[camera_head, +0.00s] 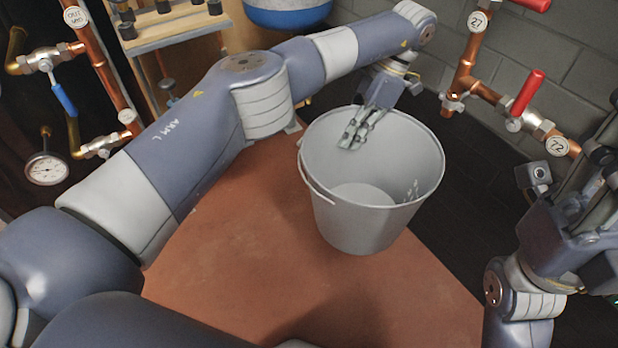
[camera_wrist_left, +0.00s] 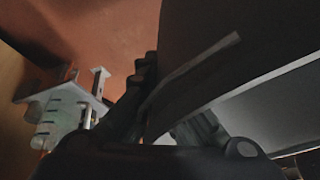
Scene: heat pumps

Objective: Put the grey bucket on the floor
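The grey bucket (camera_head: 335,215) is upright and empty in the head view, over the right edge of the reddish-brown table (camera_head: 225,265). I cannot tell whether its base touches the table. My left gripper (camera_head: 355,132) reaches across to the bucket's far rim, with fingers showing inside the wall. In the left wrist view the rim (camera_wrist_left: 205,62) runs between the fingers of my left gripper (camera_wrist_left: 165,115), which look shut on it. My right gripper (camera_head: 597,150) is at the right edge of the head view, apart from the bucket and partly cut off; its opening is unclear.
Dark floor (camera_head: 470,215) lies right of the table. Copper pipes with red-handled valves (camera_head: 527,93) run along the grey block wall. More pipes, a blue-handled valve (camera_head: 63,98) and a gauge (camera_head: 46,169) are at the left. A wooden stand (camera_head: 165,35) is behind my left arm.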

